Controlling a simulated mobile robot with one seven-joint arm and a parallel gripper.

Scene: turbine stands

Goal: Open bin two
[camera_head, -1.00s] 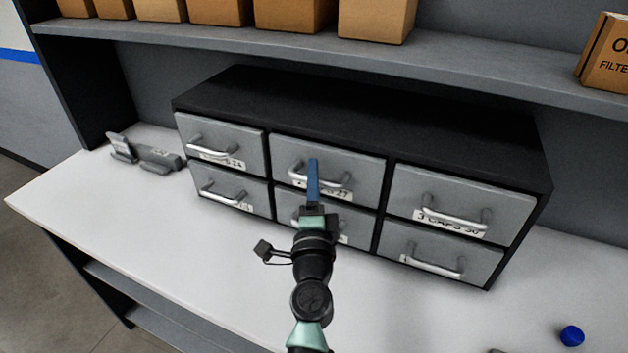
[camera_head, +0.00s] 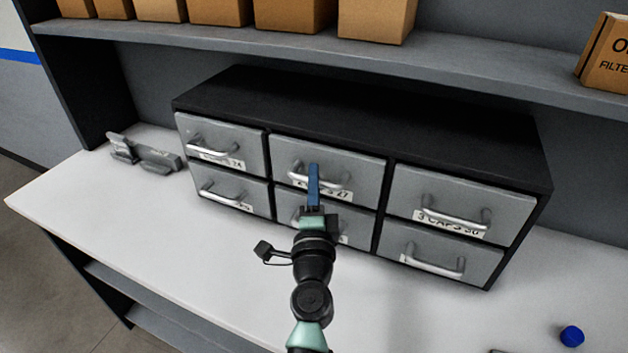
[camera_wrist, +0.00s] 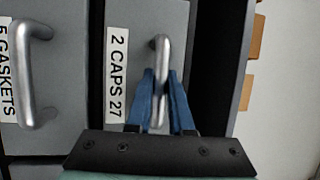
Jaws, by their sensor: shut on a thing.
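Bin two (camera_head: 355,172) is the grey upper middle drawer of the dark cabinet. Its label "2 CAPS 27" (camera_wrist: 116,76) reads clearly in the wrist view. Its silver bar handle (camera_wrist: 162,50) stands out from the drawer front. My gripper (camera_wrist: 162,75) has its blue fingers on either side of this handle, shut on it. In the head view my gripper (camera_head: 314,168) covers part of the handle and drawer front. I see no clear gap between the drawer front and the cabinet.
The cabinet (camera_head: 330,100) holds other grey drawers, including "5 GASKETS" (camera_wrist: 60,85) below bin two. Cardboard boxes (camera_head: 375,20) stand on the shelf above. A grey holder (camera_head: 145,155) sits left of the cabinet, and a blue cap (camera_head: 571,336) lies at front right. The white bench in front is mostly clear.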

